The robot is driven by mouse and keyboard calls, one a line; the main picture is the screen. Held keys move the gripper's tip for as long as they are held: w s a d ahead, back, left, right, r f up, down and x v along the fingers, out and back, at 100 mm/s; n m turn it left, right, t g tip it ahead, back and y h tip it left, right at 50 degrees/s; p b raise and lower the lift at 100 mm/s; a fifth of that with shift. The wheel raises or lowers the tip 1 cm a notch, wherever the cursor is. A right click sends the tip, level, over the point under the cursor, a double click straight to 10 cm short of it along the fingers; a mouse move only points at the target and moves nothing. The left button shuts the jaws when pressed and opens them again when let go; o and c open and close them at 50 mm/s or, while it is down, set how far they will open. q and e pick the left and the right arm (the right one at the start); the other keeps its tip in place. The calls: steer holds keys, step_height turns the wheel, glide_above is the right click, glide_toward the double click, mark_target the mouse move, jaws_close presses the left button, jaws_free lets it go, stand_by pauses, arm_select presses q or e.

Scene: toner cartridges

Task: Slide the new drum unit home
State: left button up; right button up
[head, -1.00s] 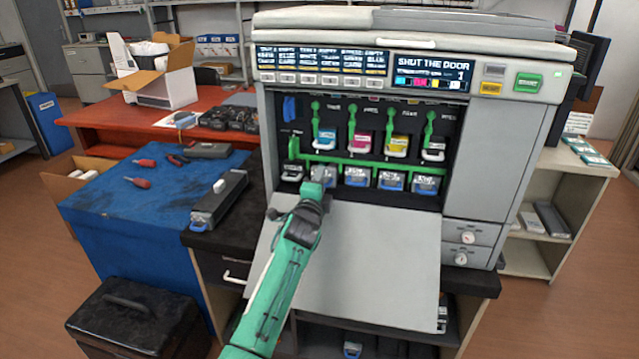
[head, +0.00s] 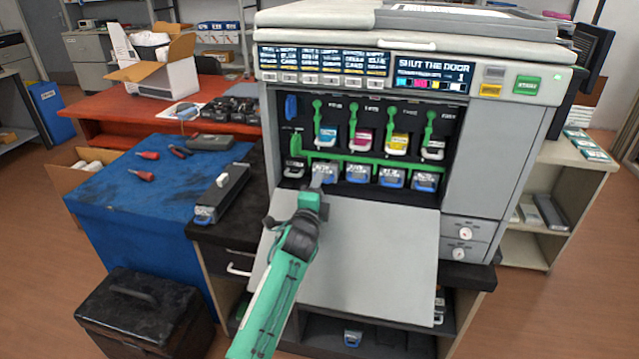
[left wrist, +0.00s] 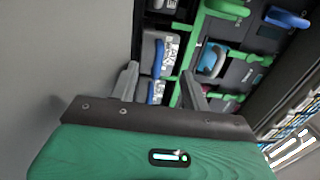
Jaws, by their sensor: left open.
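The printer (head: 490,170) stands with its front door (head: 350,250) folded down. A lower row of grey drum units with blue handles sits in its bay. In the left wrist view a drum unit (left wrist: 170,50) with a white label and blue handle shows beyond and between the spread fingers (left wrist: 160,75). My right gripper is not in view.
Cyan, magenta, yellow and black cartridges sit above a green bar (head: 350,161). The printer's screen (head: 430,72) reads "SHUT THE DOOR". A long grey unit (head: 222,190) lies on the black counter, left of the printer. A blue mat (head: 130,210) holds red-handled tools.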

arm_select(q)
steer(key=shift+p+v, duration=0.9)
steer(key=shift+v, duration=0.55)
steer(key=shift+f, duration=0.2)
